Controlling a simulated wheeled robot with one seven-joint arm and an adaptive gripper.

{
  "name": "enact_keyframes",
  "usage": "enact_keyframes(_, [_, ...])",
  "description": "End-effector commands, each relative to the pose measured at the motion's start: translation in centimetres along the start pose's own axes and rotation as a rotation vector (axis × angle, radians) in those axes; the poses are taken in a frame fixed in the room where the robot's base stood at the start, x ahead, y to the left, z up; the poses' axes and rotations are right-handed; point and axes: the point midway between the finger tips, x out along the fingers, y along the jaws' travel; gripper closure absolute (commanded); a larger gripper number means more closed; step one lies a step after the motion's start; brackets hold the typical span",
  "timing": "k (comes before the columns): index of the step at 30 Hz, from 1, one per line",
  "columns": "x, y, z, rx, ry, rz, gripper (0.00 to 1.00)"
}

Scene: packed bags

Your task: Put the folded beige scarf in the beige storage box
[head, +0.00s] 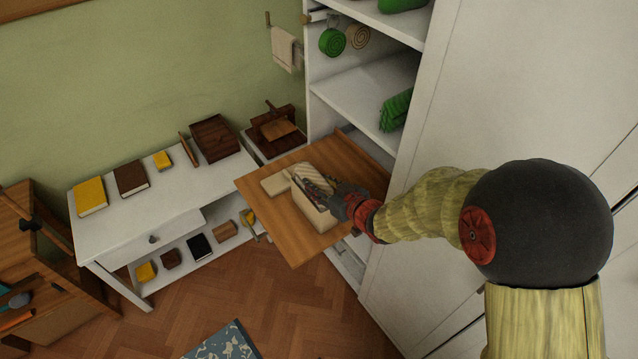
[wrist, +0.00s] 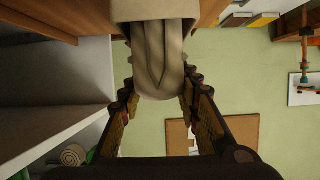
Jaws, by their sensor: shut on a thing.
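The beige storage box (head: 313,217) stands open on a wooden pull-out board. A beige lid-like piece (head: 274,185) lies beside it on the left. The folded beige scarf (head: 318,174) is at the box's opening, and my gripper (head: 318,187) is over the box. In the wrist view, my gripper (wrist: 159,92) is shut on the scarf (wrist: 158,58), with one finger on each side. The scarf's far part reaches into the box (wrist: 150,9). How deep it sits, and whether it touches the bottom, is hidden.
The wooden board (head: 300,248) sticks out from a white shelf unit (head: 372,80) holding green rolled and folded items. A white table (head: 140,215) with books and boxes stands at the left. A patterned blue item (head: 228,342) lies on the floor.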

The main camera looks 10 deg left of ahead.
Motion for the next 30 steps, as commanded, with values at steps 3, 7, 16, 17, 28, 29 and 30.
enact_keyframes(3, [0.1,0.0,0.2,0.0,0.001,0.0,0.95])
enact_keyframes(7, [0.2,0.0,0.4,0.0,0.001,0.0,0.95])
enact_keyframes(16, [0.4,0.0,0.9,0.0,0.001,0.0,0.95])
enact_keyframes(17, [0.4,0.0,1.0,0.0,0.001,0.0,0.95])
enact_keyframes(28, [0.7,0.0,1.6,-0.001,0.001,0.0,0.95])
enact_keyframes(29, [0.7,0.0,1.6,-0.001,0.001,0.0,0.95])
enact_keyframes(30, [0.7,0.0,1.7,-0.001,0.001,0.0,0.95])
